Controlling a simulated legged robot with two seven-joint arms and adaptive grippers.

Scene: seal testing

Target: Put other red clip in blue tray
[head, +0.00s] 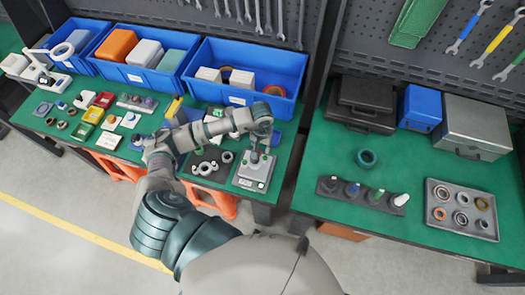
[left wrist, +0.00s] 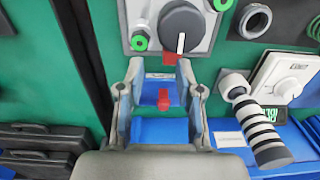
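My left gripper (left wrist: 161,64) is open, its two fingers spread and pointing down at the bench. In the head view the left gripper (head: 256,152) hangs over the far edge of a grey device. A small blue tray (left wrist: 151,130) lies under the fingers, and one red clip (left wrist: 164,100) shows in it. Another red piece, which looks like the other red clip (left wrist: 169,58), sits at the device's edge, near the fingertips, with a gap to each finger. The blue tray (head: 276,138) is partly hidden by my arm in the head view. My right gripper is not in view.
The grey device (head: 251,181) has a dark knob (left wrist: 181,26) and green rings close to the fingertips. A striped cylinder (left wrist: 262,130) and a white box (left wrist: 285,75) stand beside the gripper. A large blue bin (head: 203,86) stands behind. Dark cases (head: 363,103) are on the right bench.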

